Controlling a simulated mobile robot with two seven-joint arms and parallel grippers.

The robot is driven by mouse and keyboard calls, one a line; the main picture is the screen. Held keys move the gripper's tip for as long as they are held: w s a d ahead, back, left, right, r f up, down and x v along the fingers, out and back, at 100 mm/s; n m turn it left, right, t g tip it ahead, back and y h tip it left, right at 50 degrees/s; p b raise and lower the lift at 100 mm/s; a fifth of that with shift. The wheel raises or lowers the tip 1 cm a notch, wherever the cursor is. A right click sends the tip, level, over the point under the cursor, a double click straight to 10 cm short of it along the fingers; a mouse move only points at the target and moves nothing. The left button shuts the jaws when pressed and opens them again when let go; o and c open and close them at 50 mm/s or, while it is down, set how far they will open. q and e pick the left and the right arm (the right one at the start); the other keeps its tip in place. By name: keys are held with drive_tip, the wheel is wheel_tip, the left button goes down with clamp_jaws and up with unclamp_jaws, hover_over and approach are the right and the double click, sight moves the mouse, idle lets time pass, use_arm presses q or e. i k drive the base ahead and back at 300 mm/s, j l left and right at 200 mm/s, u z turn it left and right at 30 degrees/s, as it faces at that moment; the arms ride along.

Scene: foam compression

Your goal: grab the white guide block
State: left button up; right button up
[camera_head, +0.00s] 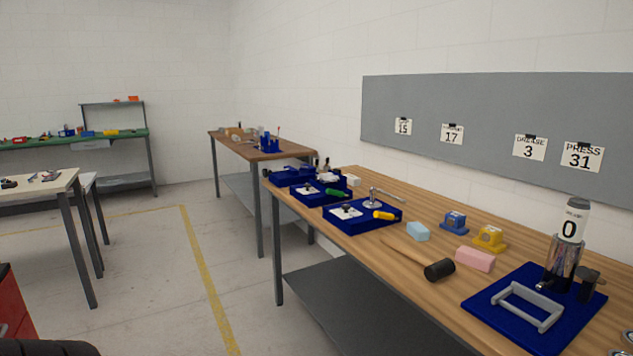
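A small white block (353,180) sits near the wall side of the long wooden workbench (452,214), behind the blue trays. It is small in the picture, and I cannot tell whether it is the guide block. A pale grey U-shaped frame (527,306) lies on a blue mat (487,304) at the near right of the same bench. Neither of my grippers shows in the head view.
The bench also holds blue trays (362,218), a black-headed mallet (439,270), a pink block (475,260), a light blue block (418,231), blue and yellow fixtures, and a press (563,262) marked 0. Open floor (150,270) lies to the left.

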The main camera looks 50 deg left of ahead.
sight(353, 180)
drive_tip(key=u, duration=1.4)
drive_tip(key=i+j, duration=0.5)
drive_tip(key=i+j+u, duration=0.15)
drive_tip(key=i+j, duration=0.35)
drive_tip(key=i, duration=0.15)
drive_tip(key=i+j, duration=0.45)
drive_tip(key=i, duration=0.15)
drive_tip(key=i+j+u, duration=0.15)
drive_tip(key=i+j, duration=0.25)
drive_tip(key=i, duration=0.2)
